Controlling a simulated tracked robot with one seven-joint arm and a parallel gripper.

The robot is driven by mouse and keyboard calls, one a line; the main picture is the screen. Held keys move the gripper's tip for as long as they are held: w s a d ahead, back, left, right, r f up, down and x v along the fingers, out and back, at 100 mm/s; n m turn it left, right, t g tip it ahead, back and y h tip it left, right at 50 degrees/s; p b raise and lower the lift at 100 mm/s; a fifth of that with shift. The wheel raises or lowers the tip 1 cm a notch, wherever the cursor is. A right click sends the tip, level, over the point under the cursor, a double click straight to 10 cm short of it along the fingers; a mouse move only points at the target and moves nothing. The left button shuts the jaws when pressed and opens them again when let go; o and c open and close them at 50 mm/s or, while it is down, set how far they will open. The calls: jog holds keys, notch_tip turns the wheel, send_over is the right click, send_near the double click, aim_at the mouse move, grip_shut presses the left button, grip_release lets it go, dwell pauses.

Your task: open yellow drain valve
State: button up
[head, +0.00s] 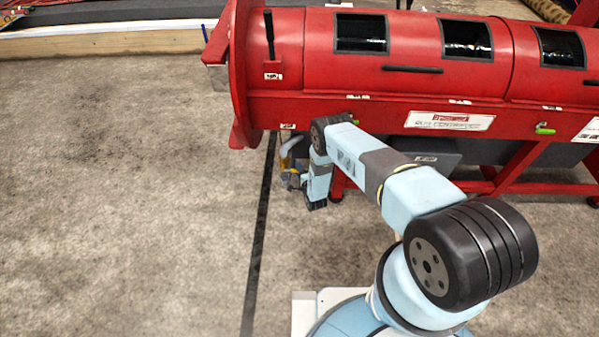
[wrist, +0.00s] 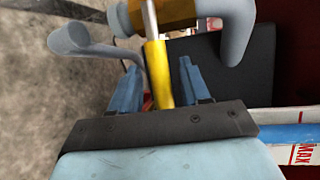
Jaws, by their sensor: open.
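The yellow drain valve lever (wrist: 157,72) runs between the two blue fingers of my gripper (wrist: 160,66) in the wrist view. The fingers are open, with a visible gap on either side of the lever. The lever joins a pale stem and a yellow valve body (wrist: 176,10) at the top of that view. In the head view the valve (head: 287,168) is small, below the left end of the red machine, partly hidden by my wrist.
The red drum machine (head: 400,80) fills the upper right, on red legs (head: 515,165). A dark panel (wrist: 262,80) lies right of my fingers. A dark floor strip (head: 262,215) runs past the valve. The concrete floor (head: 120,200) at left is clear.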

jog(key=shift+c, duration=0.2)
grip_shut()
dwell(0.3)
